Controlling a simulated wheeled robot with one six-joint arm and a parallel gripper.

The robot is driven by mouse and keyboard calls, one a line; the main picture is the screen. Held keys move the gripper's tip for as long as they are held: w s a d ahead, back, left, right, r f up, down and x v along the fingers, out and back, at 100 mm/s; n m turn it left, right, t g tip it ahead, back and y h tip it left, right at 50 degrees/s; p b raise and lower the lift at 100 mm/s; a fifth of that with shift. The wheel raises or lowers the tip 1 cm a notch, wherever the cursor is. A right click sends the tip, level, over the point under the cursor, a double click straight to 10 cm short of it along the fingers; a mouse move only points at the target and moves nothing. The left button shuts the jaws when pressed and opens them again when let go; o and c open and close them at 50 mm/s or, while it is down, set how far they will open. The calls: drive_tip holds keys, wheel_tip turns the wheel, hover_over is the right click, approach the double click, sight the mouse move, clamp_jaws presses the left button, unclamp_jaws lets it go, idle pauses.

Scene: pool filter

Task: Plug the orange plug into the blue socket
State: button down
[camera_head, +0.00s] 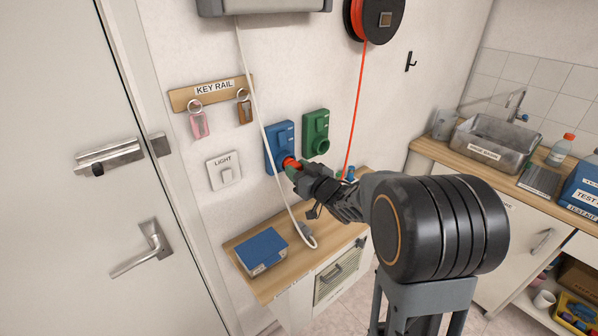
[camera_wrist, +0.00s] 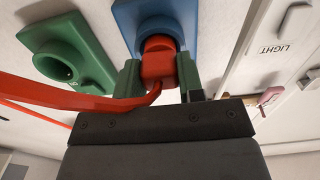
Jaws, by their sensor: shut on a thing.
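The blue socket (camera_head: 279,148) is on the wall, left of a green socket (camera_head: 316,133). The orange plug (camera_head: 290,162) is at the blue socket's lower opening. My gripper (camera_head: 295,168) is shut on the plug, with its green fingers on either side of it. In the wrist view, the plug (camera_wrist: 158,62) sits between the fingers against the blue socket (camera_wrist: 165,20); its front end is hidden, so I cannot tell how deep it sits. Its orange cable (camera_wrist: 80,98) runs off to the left. The green socket (camera_wrist: 72,58) shows empty there.
A white cable (camera_head: 257,95) hangs in front of the wall, down to the wooden counter (camera_head: 290,275). A blue box (camera_head: 261,250) stands on that counter. A light switch (camera_head: 224,172) and key rail (camera_head: 211,94) are to the left. The cable reel (camera_head: 376,18) is above.

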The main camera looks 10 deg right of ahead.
drive_tip(key=shift+w+a, duration=0.2)
drive_tip(key=shift+w, duration=0.2)
drive_tip(key=c, duration=0.7)
unclamp_jaws()
drive_tip(key=shift+w, duration=0.1)
drive_tip(key=shift+o, duration=0.2)
drive_tip(key=v, duration=0.5)
drive_tip(key=b+v, duration=0.5)
drive_tip(key=v, duration=0.8)
drive_tip(key=shift+s, duration=0.45)
